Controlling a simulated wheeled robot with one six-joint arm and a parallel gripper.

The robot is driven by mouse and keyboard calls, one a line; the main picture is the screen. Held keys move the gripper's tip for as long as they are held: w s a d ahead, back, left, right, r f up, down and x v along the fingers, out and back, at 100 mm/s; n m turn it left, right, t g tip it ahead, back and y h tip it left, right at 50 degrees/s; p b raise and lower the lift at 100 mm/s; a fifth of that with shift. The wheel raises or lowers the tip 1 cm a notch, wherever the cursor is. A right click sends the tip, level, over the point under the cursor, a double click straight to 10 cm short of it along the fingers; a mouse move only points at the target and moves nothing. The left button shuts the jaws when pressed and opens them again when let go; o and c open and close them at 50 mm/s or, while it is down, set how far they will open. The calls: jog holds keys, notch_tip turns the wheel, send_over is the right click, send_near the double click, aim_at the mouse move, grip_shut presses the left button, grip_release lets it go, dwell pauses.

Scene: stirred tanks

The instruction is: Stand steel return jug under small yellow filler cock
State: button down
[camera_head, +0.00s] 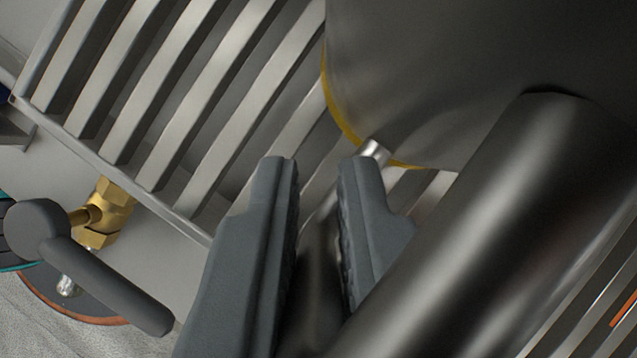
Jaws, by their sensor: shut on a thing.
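My gripper (317,195) points up the picture, its two dark grey fingers closed on a glossy dark steel bar between them. The bar appears to be part of the handle of the steel jug (430,75). The jug's dark rounded body fills the top right, with a thin yellow edge along its lower left. A thick shiny tube (500,220), seemingly the same handle close to the camera, crosses the right side. The jug's mouth is out of view. A brass-yellow cock (107,210) with a grey lever is at the left; I cannot tell whether it is the small yellow filler cock.
A pale metal grating (190,95) of slanted slats lies behind the jug and fingers. Below the cock is a dark round disc (50,300) with an orange-brown rim, partly hidden by the lever. A speckled pale surface (40,338) shows at the bottom left.

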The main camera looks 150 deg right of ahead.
jog(key=shift+f, duration=0.2)
jog(key=c, duration=1.5)
grip_release()
jog(key=v, duration=1.2)
jog(key=shift+r, duration=0.1)
